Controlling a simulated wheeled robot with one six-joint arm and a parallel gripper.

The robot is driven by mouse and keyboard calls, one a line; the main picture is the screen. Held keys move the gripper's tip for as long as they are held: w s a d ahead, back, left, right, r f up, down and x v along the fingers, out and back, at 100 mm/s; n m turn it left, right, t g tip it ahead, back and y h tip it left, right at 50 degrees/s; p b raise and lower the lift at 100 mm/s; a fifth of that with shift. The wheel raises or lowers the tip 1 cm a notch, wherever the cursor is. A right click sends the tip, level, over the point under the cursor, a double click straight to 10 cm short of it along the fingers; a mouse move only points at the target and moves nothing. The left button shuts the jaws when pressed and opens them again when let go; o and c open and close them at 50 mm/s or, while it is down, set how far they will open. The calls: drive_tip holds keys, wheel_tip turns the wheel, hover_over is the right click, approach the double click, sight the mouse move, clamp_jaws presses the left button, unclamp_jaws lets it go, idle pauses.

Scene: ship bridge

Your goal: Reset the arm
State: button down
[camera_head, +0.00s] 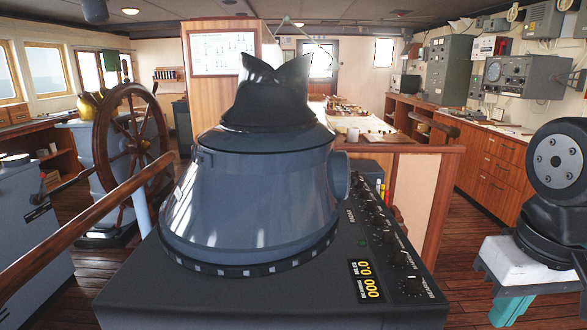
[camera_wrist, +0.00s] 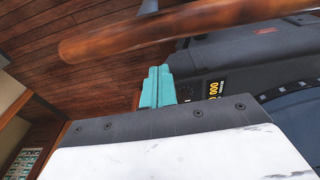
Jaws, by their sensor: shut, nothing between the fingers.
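My arm shows at the right edge of the head view, with a dark round joint above a white wrist body. My gripper (camera_head: 512,309) hangs below it with teal fingers pointing down, partly cut off by the bottom edge. In the wrist view the teal fingers of my gripper (camera_wrist: 157,87) are together with nothing between them. They are beside the dark radar console, seen beyond them. The white and dark wrist housing fills the lower part of that view.
The radar console (camera_head: 270,295) with its blue-grey hood (camera_head: 255,190) fills the middle, left of my arm. A wooden rail (camera_wrist: 170,38) crosses the wrist view. A ship's wheel (camera_head: 130,135) stands left. Wooden cabinets (camera_head: 490,160) line the right wall, with open plank floor before them.

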drive_tip(key=shift+s+f, duration=1.1)
drive_tip(key=shift+s, duration=0.3)
